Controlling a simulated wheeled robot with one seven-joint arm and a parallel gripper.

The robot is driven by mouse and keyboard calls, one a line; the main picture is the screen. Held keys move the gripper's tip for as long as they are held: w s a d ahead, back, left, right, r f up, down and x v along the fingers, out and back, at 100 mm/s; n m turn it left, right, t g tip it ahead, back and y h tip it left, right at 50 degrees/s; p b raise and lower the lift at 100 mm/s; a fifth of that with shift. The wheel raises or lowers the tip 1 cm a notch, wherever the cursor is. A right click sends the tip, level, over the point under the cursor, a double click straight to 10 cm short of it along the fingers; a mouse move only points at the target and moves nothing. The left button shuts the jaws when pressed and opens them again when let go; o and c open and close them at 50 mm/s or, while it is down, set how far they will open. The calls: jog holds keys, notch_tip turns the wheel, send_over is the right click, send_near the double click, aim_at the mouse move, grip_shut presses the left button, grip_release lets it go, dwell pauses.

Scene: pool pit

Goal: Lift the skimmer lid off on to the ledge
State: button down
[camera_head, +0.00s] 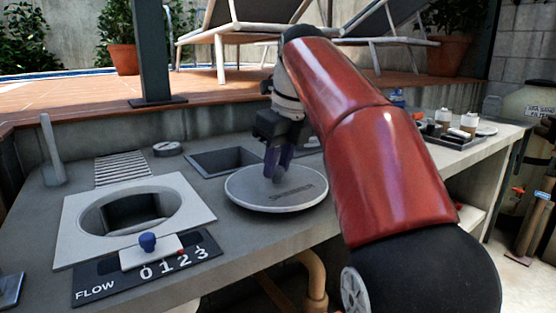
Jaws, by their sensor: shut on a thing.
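The skimmer lid (246,192) is a round pale grey disc with "SKIMMER" lettering, level, to the right of the skimmer opening. My gripper (277,170) points down at the lid's middle with its dark fingers shut on it; the fingers hide the part they grip. I cannot tell whether the lid touches the ledge (240,228) or hangs slightly above it. The skimmer opening (136,215) is an uncovered round hole in a white square frame at the left.
A flow panel (150,270) with a blue-knobbed slider lies in front of the opening. Behind are a slatted grate (122,170), a small round cap (168,148) and a dark square recess (225,160). A bottle tray (458,137) stands at the right. An upright handle (52,150) stands far left.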

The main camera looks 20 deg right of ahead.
jog(key=shift+f+b, duration=0.4)
jog(key=shift+f, duration=0.1)
jog(key=c, duration=1.1)
grip_release()
